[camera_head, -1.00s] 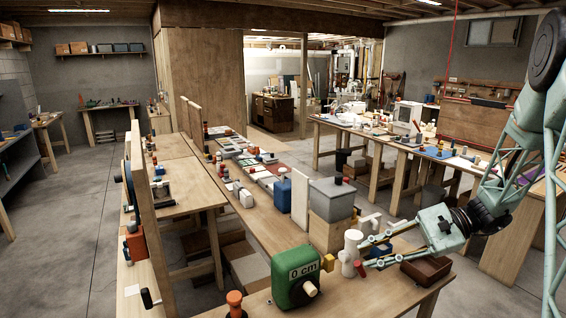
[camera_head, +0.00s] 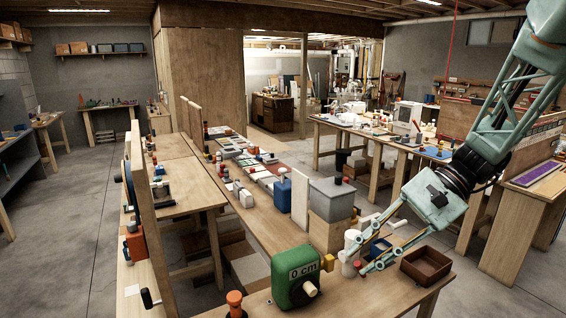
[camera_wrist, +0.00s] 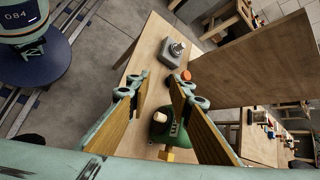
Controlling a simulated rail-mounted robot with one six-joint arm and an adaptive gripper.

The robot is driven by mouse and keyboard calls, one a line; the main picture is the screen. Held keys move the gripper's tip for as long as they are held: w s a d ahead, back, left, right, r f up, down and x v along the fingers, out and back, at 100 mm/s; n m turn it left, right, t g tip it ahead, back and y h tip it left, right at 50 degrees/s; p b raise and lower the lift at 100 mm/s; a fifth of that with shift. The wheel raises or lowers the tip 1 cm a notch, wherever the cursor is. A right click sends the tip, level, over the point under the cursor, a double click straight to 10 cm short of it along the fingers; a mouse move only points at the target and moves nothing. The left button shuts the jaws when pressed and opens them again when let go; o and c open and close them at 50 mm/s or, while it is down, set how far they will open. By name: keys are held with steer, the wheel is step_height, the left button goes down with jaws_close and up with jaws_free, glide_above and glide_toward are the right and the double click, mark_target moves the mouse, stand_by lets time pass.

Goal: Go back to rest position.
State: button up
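My gripper (camera_head: 360,262) is at the front right of the workbench in the head view, pointing down and left beside a white upright fitting (camera_head: 350,243) with a red knob. In the wrist view my gripper (camera_wrist: 158,88) has its two fingers well apart, with nothing between them that it holds. Whether a fingertip touches the white fitting cannot be told.
An open brown tray (camera_head: 426,264) lies to the right. A grey box (camera_head: 332,195) stands behind. Floor at the left is clear.

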steer(key=s+d+r+n+t+h, duration=0.1)
steer(key=s+r+n+h, duration=0.3)
steer(key=s, duration=1)
steer(key=s+d+r+n+t+h, duration=0.1)
steer(key=s+r+n+t+h, duration=0.3)
steer(key=s, duration=1)
steer(key=shift+s+d+r+h, duration=0.3)
steer(key=shift+r+h, duration=0.5)
steer(key=shift+r, duration=0.65)
steer(key=shift+a, duration=0.1)
stand_by(1.3)
